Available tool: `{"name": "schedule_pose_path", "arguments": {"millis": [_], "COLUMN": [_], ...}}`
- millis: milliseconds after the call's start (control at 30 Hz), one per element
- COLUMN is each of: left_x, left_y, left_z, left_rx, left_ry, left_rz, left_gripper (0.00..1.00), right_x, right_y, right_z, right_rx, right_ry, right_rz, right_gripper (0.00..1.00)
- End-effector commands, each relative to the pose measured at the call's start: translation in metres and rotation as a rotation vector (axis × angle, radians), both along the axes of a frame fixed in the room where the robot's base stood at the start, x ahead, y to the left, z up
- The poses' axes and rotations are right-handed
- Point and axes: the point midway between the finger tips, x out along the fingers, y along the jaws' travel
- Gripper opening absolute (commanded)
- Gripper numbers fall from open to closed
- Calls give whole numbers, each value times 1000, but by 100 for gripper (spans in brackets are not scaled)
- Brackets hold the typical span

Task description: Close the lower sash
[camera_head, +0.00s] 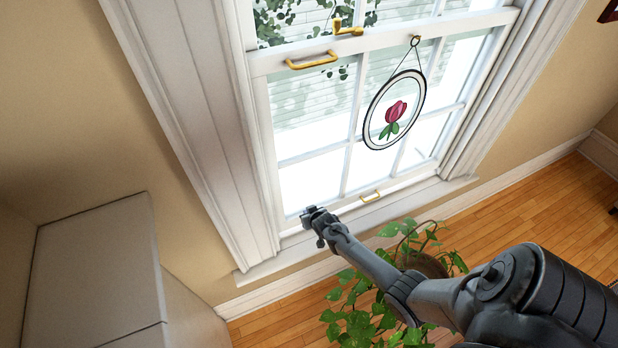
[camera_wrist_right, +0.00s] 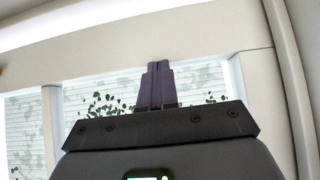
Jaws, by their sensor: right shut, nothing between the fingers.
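The lower sash (camera_head: 346,205) is a white-framed window sash with several panes. Its bottom rail lies close above the sill; I cannot tell whether a thin gap is there. A small brass lift (camera_head: 371,196) is on that rail. A larger brass handle (camera_head: 312,61) and a brass latch (camera_head: 346,29) sit at the meeting rail higher up. My right gripper (camera_head: 308,213) is in front of the bottom rail, left of the small lift; contact is unclear. In the right wrist view its fingers (camera_wrist_right: 158,70) are shut and empty, with white frame and glass behind. My left gripper is out of view.
A round tulip ornament (camera_head: 396,110) hangs on a cord in front of the panes. A leafy potted plant (camera_head: 358,322) stands under the right forearm. A pale cabinet (camera_head: 92,275) is at the left. Wooden floor (camera_head: 535,205) is clear at the right.

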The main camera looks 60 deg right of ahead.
Motion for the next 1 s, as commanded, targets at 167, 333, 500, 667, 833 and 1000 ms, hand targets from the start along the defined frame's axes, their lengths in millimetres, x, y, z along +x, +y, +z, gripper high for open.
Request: {"name": "schedule_pose_path", "arguments": {"millis": [167,333,500,667,833,1000], "left_x": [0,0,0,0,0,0], "left_y": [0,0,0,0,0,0], "left_z": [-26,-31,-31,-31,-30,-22], "left_rx": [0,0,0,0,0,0], "left_ry": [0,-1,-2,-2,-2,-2], "left_rz": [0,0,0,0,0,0], "left_gripper": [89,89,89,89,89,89], "right_x": [0,0,-2,-3,-4,-4], "right_y": [0,0,0,0,1,1], "right_z": [-33,-41,-43,-45,-45,-36], "right_rx": [1,1,2,3,4,4], "right_ry": [2,2,5,8,10,11], "right_rz": [0,0,-1,-1,-1,-1], "right_gripper": [0,0,0,0,0,0]}}
